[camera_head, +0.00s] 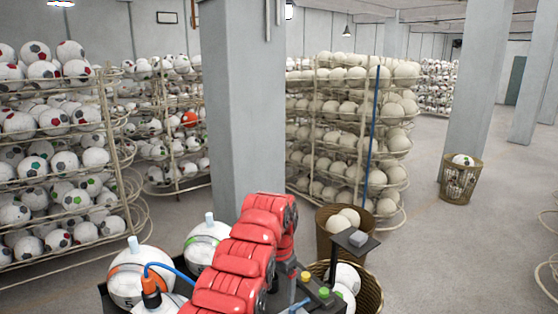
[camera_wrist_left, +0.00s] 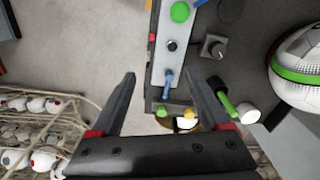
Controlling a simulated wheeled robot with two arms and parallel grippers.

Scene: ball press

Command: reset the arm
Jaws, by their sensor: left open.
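Beyond the fingertips are a grey panel strip (camera_wrist_left: 166,55), a blue lever (camera_wrist_left: 168,84) and a green-handled part (camera_wrist_left: 228,104). My red arm hides part of the press table. My right gripper is not in view.
White balls with an orange band (camera_head: 126,285) and a green band (camera_head: 196,254) stand on the table. A basket (camera_head: 330,236) of plain balls stands behind. Ball racks (camera_head: 107,120) and a concrete pillar (camera_head: 236,100) stand further back. The floor (camera_head: 440,250) at right is mostly open.

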